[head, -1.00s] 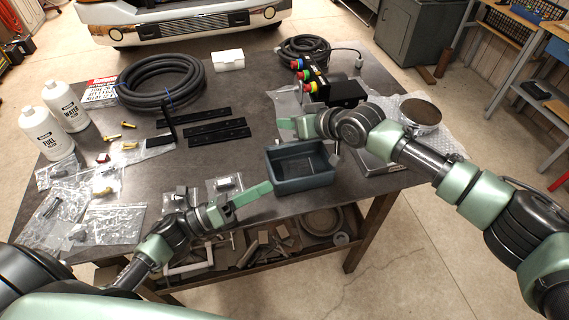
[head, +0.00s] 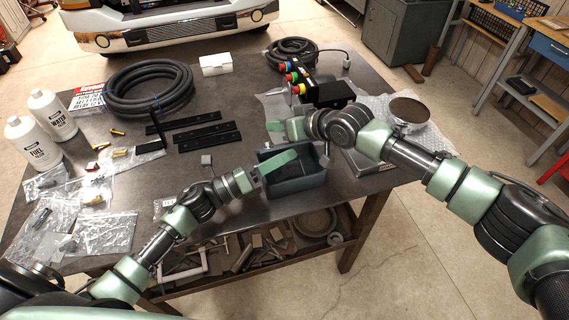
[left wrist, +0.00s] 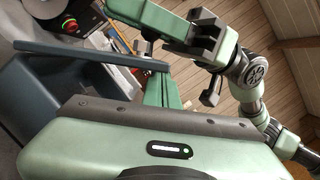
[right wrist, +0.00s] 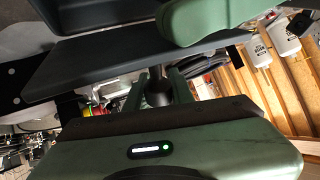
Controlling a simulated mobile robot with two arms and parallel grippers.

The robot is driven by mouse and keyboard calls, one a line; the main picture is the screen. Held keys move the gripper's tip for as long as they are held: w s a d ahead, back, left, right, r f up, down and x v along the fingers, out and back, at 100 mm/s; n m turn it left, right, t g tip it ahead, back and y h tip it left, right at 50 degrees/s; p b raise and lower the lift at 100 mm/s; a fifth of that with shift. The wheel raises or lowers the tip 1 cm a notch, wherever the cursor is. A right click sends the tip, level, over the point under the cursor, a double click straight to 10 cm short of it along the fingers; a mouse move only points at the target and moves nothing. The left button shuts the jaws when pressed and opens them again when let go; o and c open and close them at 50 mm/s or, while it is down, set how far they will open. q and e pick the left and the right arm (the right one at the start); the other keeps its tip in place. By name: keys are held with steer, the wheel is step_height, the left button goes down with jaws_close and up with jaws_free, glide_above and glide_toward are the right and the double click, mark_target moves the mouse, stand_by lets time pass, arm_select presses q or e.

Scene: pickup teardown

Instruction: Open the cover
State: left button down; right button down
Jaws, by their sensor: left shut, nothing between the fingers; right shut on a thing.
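A blue-grey open bin (head: 298,184) stands at the table's front edge. Its side and rim show in the left wrist view (left wrist: 40,100). A dark panel (right wrist: 110,65) crosses the right wrist view. I cannot tell which part is the cover. My left gripper (head: 283,161) is over the bin's left part; in the left wrist view its fingers (left wrist: 155,92) are shut and empty near the rim. My right gripper (head: 280,129) is behind the bin; in the right wrist view its fingers (right wrist: 157,88) are shut on a small dark part below the panel.
A black box with coloured buttons (head: 320,90) stands behind my right gripper. A coiled hose (head: 148,90), black strips (head: 208,137), bottles (head: 52,115) and bags (head: 105,230) lie left. A round metal part (head: 410,112) is at right.

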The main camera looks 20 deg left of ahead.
steer(key=shift+d+f, duration=0.15)
steer(key=shift+f, duration=0.25)
arm_select(q)
steer(key=shift+w+a+r, duration=0.6)
steer(key=shift+w+r, duration=0.05)
steer(key=shift+w, duration=0.05)
arm_select(e)
steer(key=shift+f, duration=0.1)
steer(key=c, duration=1.2)
jaws_free()
arm_select(q)
steer(key=shift+d, duration=0.1)
arm_select(e)
steer(key=shift+a, duration=0.2)
steer(key=shift+d+r, duration=0.1)
steer(key=shift+r, duration=0.15)
